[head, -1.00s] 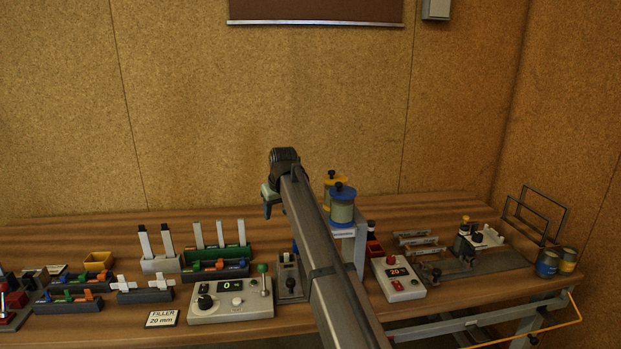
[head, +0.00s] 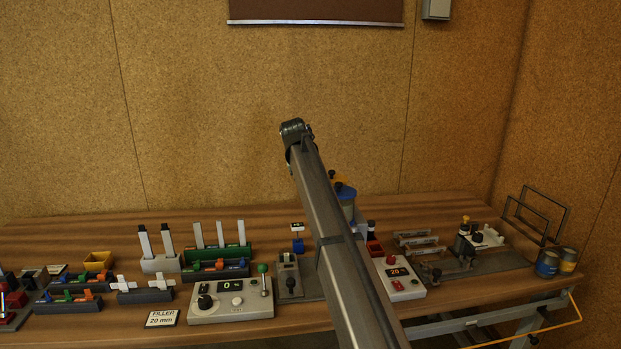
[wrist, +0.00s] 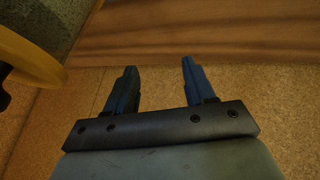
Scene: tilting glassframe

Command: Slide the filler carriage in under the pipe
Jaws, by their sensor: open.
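My gripper (wrist: 155,85) is open and empty in the wrist view, with its two dark blue fingers apart. In the head view my arm hides the fingers. A grey-green cylinder with a yellow rim (wrist: 45,55) is close by at the upper left of the wrist view, apart from the fingers. In the head view, drums with blue (head: 346,191) and yellow tops stand partly behind my arm. A grey slide-like fixture with a pale upright block (head: 289,274) lies left of my arm. I cannot tell which part is the filler carriage or the pipe.
A "FILLER 20 mm" sign (head: 163,318) lies before a control box reading 0 (head: 231,300). A second box reading 20 (head: 398,278) stands right of my arm. Coloured racks (head: 217,269) fill the left; fixtures (head: 470,250) and tins (head: 547,262) stand right. The back strip is clear.

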